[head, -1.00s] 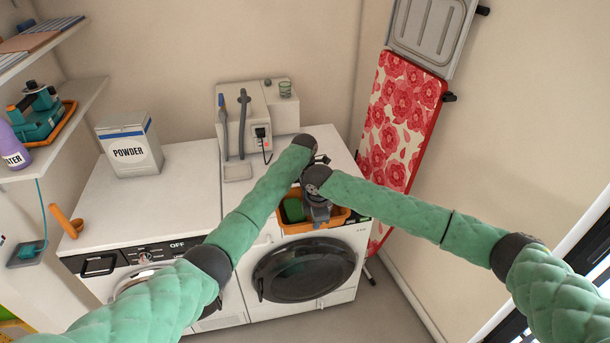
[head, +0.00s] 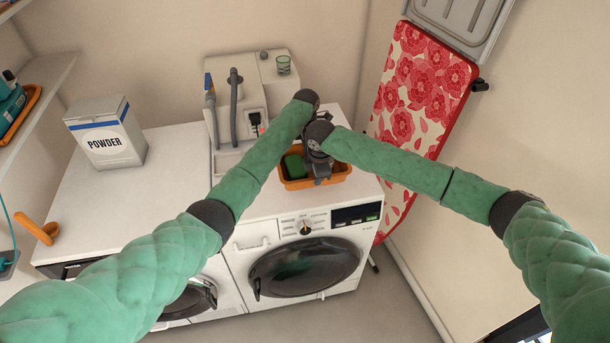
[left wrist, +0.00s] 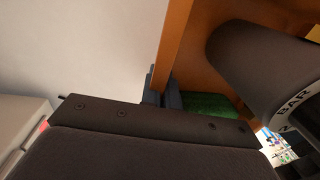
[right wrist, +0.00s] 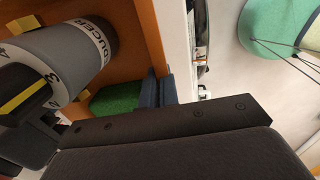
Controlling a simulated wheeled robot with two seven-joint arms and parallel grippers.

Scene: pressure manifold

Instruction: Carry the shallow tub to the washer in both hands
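The shallow orange tub (head: 338,178) is over the top of the right-hand white washing machine (head: 245,207), behind its control panel. I cannot tell whether it touches the top. A green block (head: 294,166) and a grey cylinder lettered "...DUCER" (right wrist: 75,60) are inside it. In the left wrist view my left gripper (left wrist: 163,98) pinches the tub's wall (left wrist: 172,45). In the right wrist view my right gripper (right wrist: 160,90) pinches another part of the wall (right wrist: 152,35). In the head view my wrists hide the far part of the tub.
A powder box (head: 107,135) stands on the left worktop. A floral ironing board (head: 420,90) leans at the right. The top left of the tub is clear.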

